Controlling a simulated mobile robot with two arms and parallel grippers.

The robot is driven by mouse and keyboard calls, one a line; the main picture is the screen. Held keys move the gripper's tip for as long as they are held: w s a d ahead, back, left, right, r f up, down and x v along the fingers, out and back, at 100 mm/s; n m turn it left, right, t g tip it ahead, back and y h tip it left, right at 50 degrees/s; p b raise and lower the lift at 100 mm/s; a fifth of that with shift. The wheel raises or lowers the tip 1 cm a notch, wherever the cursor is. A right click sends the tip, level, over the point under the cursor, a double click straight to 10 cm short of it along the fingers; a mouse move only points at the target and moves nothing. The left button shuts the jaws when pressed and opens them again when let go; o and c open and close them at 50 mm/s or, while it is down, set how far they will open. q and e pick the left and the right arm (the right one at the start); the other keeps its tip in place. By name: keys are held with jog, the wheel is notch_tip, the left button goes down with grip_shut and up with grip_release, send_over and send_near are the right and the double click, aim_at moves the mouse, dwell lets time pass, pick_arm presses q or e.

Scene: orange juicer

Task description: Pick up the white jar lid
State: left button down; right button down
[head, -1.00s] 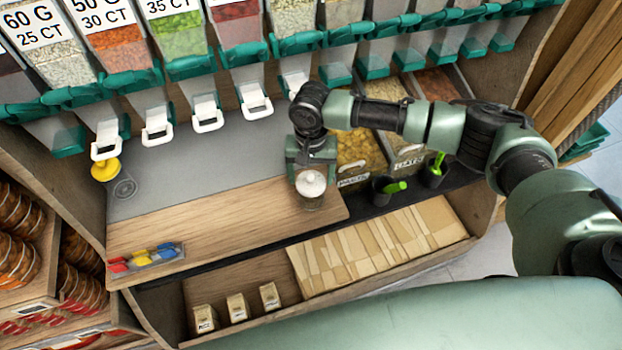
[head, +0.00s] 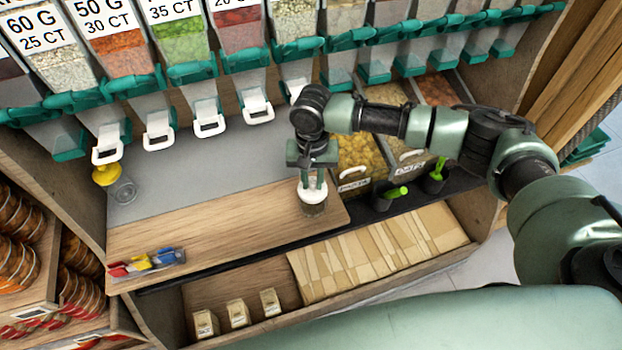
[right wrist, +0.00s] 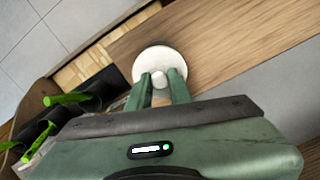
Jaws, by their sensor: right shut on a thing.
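The white jar lid (head: 312,194) sits on top of a clear jar (head: 313,209) at the right end of the wooden counter. In the right wrist view the lid (right wrist: 150,57) is round with a small knob in its middle. My right gripper (head: 312,183) points down over the lid. Its green fingers (right wrist: 160,84) are shut on the lid's knob. The jar's body is mostly hidden under the lid in the wrist view. I cannot tell whether the lid still touches the jar. My left gripper is not in view.
Dispensers with white and green handles (head: 208,120) line the back. A yellow-lidded jar (head: 107,174) stands at the left. Colored scoops or clips (head: 146,261) lie at the front left. Bins with green scoops (head: 397,192) stand to the right. The counter's middle (head: 220,225) is clear.

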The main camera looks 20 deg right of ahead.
notch_tip(320, 180, up, 18)
jog(key=b, duration=0.1)
jog(key=n+p, duration=0.6)
jog(key=p, duration=0.4)
send_over(314, 183)
notch_tip(314, 183, down, 10)
jog(key=shift+w+a+f, duration=0.1)
jog(key=shift+f, duration=0.55)
notch_tip(314, 183, down, 4)
jog(key=b, duration=0.5)
jog(key=shift+f+b, duration=0.25)
jog(key=shift+b, duration=0.05)
jog(key=shift+f, duration=0.9)
jog(key=shift+r+p, duration=0.1)
jog(key=shift+p, duration=1)
jog(key=shift+f+p, duration=0.2)
jog(key=shift+p, duration=0.2)
